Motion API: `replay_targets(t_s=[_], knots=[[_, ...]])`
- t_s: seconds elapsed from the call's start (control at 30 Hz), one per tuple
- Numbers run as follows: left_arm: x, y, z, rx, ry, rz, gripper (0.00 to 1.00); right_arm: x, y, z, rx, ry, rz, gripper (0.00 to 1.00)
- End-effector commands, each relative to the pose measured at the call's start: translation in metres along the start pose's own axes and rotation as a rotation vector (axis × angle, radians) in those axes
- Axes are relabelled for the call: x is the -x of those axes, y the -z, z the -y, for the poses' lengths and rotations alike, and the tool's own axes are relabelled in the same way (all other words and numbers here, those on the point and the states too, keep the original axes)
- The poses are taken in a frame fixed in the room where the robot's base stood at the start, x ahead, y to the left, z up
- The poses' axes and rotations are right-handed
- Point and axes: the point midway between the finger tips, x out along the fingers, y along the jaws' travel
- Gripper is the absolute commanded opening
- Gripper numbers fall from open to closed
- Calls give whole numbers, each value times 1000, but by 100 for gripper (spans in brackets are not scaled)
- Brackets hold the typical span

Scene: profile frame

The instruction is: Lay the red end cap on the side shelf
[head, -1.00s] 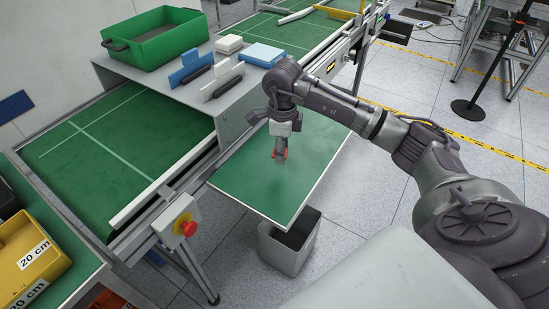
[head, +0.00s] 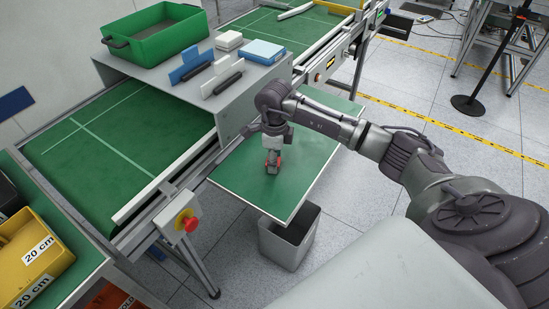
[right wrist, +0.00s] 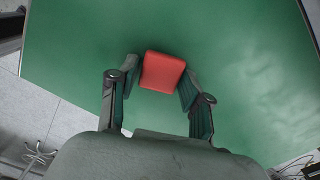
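The red end cap (right wrist: 163,72) is a small rounded red block between the two fingertips of my right gripper (right wrist: 158,78) in the right wrist view. The fingers appear closed on its sides. My left gripper is not in view.
The shelf top around the gripper is clear. A grey bin (head: 285,245) stands below its front edge. The conveyor (head: 105,155) with a red stop button (head: 187,222) lies to the left. A grey cover (head: 160,80) bears a green crate (head: 155,36) and small blue and white pieces.

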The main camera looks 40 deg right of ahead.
Motion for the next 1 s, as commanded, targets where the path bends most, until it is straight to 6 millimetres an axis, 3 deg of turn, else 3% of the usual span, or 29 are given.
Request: replay_targets(t_s=[0.47,1.0], knots=[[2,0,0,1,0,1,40,7,0,1,0,1,1,65],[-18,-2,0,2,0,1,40,108,0,1,-1,3,2,65]])
